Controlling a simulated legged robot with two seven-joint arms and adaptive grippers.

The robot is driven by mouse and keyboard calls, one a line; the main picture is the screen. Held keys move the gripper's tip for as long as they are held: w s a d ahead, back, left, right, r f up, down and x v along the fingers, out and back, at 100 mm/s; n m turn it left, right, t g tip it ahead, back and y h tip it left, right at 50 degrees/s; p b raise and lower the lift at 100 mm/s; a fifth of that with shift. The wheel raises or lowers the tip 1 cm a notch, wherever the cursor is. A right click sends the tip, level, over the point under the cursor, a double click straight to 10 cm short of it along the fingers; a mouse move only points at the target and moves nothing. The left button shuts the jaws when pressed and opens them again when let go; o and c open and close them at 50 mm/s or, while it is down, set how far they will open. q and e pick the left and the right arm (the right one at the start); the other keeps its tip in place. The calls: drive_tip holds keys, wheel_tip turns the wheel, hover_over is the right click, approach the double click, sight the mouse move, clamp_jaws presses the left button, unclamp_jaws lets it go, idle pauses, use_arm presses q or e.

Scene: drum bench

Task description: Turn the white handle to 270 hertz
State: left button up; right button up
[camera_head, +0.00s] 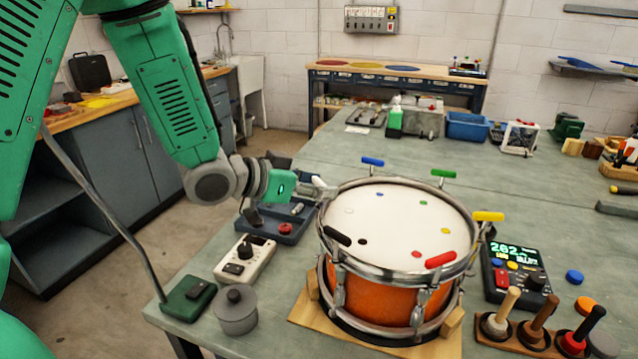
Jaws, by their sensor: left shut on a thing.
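An orange drum (375,292) with a white skin stands on a wooden base on the bench. Coloured handles sit around its rim: blue (372,161), green (443,173), yellow (488,216), red (440,259) and black (337,236). The white handle (320,183) is at the rim's upper left, mostly hidden by my left gripper (311,190). My left gripper reaches in from the left and is shut on the white handle. A dark meter (515,268) right of the drum shows green digits that look like 262. My right gripper is not in view.
A rack of mallets (520,330) stands at front right. A cream box with a black knob (245,258), a grey pot (236,310) and a blue-grey tray (275,225) lie left of the drum.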

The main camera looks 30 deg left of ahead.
use_arm(q)
drive_tip(key=shift+w+r+m+h+p, duration=0.3)
drive_tip(key=shift+r+p, duration=0.1)
drive_tip(key=shift+p, duration=0.1)
drive_tip(key=m+g+h+p, duration=0.2)
drive_tip(key=m+h+p, duration=0.1)
drive_tip(key=p, duration=0.2)
drive_tip(key=shift+r, duration=0.1)
drive_tip(key=shift+f+m+g+h+p, duration=0.2)
drive_tip(key=shift+m+g+h+p, duration=0.8)
drive_tip(key=shift+m+g+p, duration=0.4)
drive_tip(key=o, duration=1.1)
drive_tip(key=shift+o, duration=0.5)
drive_tip(key=shift+f, duration=0.1)
